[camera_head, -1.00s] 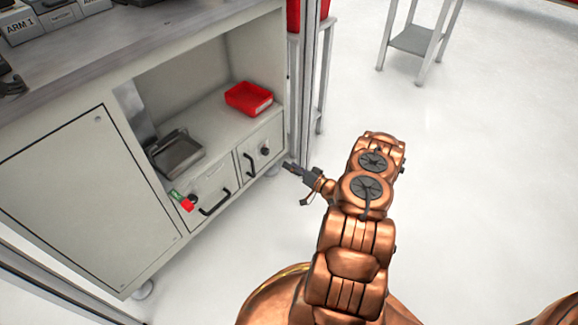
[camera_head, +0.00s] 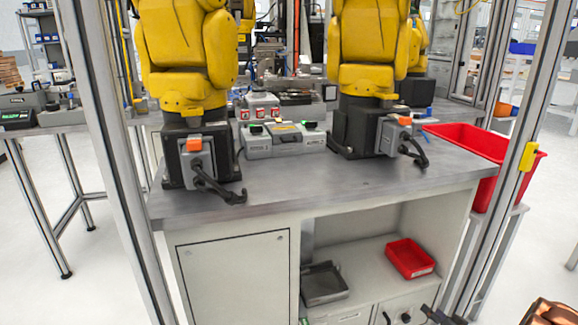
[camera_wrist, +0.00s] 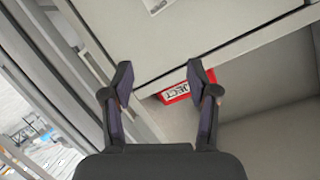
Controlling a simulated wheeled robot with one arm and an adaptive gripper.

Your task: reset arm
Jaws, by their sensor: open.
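My gripper shows in the wrist view (camera_wrist: 159,80) with its two dark fingers apart and nothing between them. Two yellow robot arms, left (camera_head: 185,50) and right (camera_head: 368,50), stand on dark bases on the grey bench. Each base has a grey box with an orange top and a black cable or lever. A grey control box (camera_head: 284,142) with a green button sits between them.
The grey bench (camera_head: 300,195) has an open shelf holding a red tray (camera_head: 410,258) and a grey tray (camera_head: 323,284), with drawers below. Metal frame posts (camera_head: 103,150) stand at left and right. A large red bin (camera_head: 470,143) is at the right.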

